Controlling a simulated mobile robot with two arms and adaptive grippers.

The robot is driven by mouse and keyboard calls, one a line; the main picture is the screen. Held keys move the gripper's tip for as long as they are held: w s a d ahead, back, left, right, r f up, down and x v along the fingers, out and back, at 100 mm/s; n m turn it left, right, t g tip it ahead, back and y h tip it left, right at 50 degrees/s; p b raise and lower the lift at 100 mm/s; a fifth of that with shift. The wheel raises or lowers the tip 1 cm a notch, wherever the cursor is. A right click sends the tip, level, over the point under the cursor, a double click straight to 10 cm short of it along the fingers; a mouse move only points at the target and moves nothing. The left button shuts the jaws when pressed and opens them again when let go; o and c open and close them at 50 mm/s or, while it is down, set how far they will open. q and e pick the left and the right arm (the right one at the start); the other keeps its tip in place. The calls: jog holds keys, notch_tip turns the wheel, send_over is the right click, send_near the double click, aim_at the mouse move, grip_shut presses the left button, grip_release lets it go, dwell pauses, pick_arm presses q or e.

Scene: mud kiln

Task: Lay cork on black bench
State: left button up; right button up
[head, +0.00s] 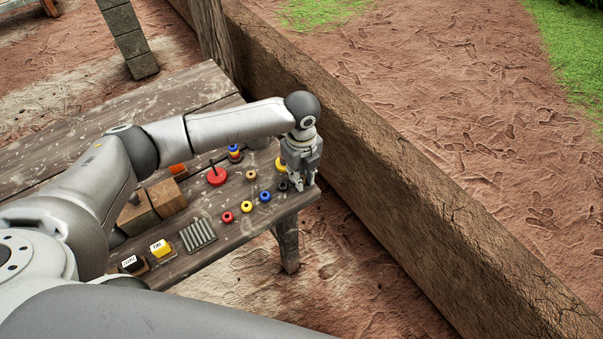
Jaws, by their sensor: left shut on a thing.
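My left gripper (299,187) points down over the right end of a weathered dark wooden bench (215,100). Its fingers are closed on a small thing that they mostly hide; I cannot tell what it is. A small tan, cork-coloured piece (251,175) lies on the bench to the left of the gripper. A small black piece (283,186) is just left of the fingertips. I cannot make out a separate black bench. My right gripper is not in view.
Blue (265,196), yellow (247,206) and red (228,217) pieces lie in a row. A red disc (217,177) with a post, a grey ridged rack (198,236), a wooden box (165,197) and labelled yellow block (160,249) stand further left. A mud wall (400,190) runs behind.

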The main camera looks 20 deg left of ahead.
pick_arm(q)
jog(key=o, duration=0.6)
jog(key=shift+c, duration=0.2)
notch_tip(320, 180, up, 12)
jog(key=shift+r+b, duration=0.15)
jog(key=shift+b, duration=0.2)
